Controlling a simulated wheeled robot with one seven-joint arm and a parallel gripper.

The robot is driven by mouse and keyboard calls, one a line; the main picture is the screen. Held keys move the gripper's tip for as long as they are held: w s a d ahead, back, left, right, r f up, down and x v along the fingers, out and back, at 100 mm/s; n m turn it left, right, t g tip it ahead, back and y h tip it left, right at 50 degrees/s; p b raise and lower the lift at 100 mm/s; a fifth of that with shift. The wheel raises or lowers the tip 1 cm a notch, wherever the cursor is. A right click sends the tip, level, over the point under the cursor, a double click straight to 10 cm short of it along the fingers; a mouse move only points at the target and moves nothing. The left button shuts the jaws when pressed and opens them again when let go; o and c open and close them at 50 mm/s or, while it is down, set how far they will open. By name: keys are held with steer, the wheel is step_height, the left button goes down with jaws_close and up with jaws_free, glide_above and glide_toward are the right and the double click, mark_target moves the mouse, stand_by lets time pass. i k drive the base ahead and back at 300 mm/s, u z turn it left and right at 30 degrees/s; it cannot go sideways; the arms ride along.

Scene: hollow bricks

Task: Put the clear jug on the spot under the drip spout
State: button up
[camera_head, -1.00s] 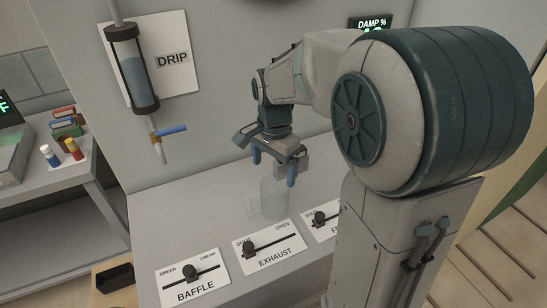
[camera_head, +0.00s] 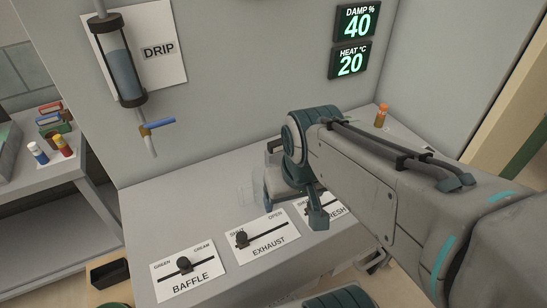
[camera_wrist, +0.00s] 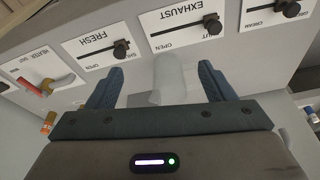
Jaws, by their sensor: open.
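The clear jug (camera_head: 247,191) stands on the grey counter behind the EXHAUST slider, partly hidden by my arm in the head view. The wrist view shows the jug (camera_wrist: 170,82) in the gap between my fingers, with space on both sides. My gripper (camera_wrist: 160,74) is open and low over the counter; in the head view it is largely hidden behind my arm. The drip spout (camera_head: 152,143) with its blue tap handle hangs from the wall under the DRIP reservoir (camera_head: 124,70), left of the jug. No marked spot shows clearly below it.
BAFFLE (camera_head: 185,270) and EXHAUST (camera_head: 262,237) slider panels line the counter's front, with the FRESH panel (camera_wrist: 98,47) beside them. An orange bottle (camera_head: 381,116) stands at the back right. The counter (camera_head: 165,205) below the spout is clear.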

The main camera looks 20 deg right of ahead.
mark_target(170, 204)
steer(key=u, duration=2.45)
steer(key=k, duration=0.35)
steer(key=z, duration=0.35)
